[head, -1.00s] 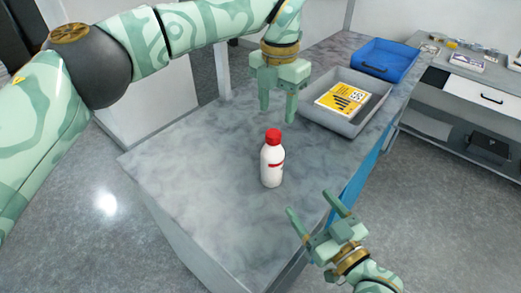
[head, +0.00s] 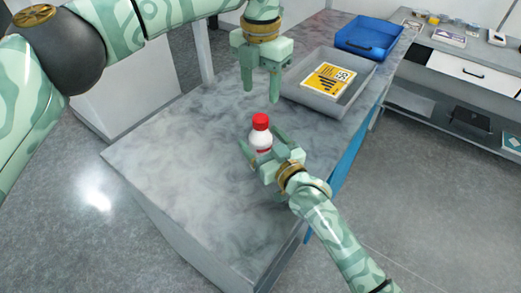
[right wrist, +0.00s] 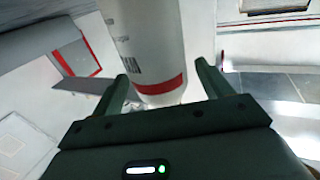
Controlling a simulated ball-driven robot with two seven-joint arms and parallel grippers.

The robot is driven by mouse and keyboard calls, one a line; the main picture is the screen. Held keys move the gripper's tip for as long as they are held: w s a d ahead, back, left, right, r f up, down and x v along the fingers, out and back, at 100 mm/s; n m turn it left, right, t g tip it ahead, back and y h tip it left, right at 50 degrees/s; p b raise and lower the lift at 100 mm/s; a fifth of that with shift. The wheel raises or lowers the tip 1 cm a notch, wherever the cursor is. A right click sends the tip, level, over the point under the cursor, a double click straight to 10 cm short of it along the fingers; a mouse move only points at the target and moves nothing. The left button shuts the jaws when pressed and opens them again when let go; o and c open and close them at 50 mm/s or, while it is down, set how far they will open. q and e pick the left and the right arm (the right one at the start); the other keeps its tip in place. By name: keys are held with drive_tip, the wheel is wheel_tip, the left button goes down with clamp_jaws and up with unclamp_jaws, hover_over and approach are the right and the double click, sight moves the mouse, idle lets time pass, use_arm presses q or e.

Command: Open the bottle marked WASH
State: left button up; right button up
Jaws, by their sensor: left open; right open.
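A white bottle (head: 261,142) with a red cap (head: 261,121) stands upright on the grey marbled counter (head: 170,150). In the right wrist view the white bottle (right wrist: 148,45) shows a red band and dark lettering too blurred to read. My right gripper (head: 262,145) is open, with its fingers on either side of the bottle's body; I cannot tell whether they touch it. It hides the bottle's lower part in the head view. My left gripper (head: 261,95) is open and empty, pointing down above and behind the red cap.
A grey tray (head: 355,96) holding a yellow labelled packet (head: 328,79) lies behind on the counter. A blue bin (head: 369,37) stands farther back. A shelf unit (head: 460,66) with small items is at the right. The counter's left part is clear.

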drive_tip(key=shift+w+a, duration=0.25)
drive_tip(key=shift+w, duration=0.2)
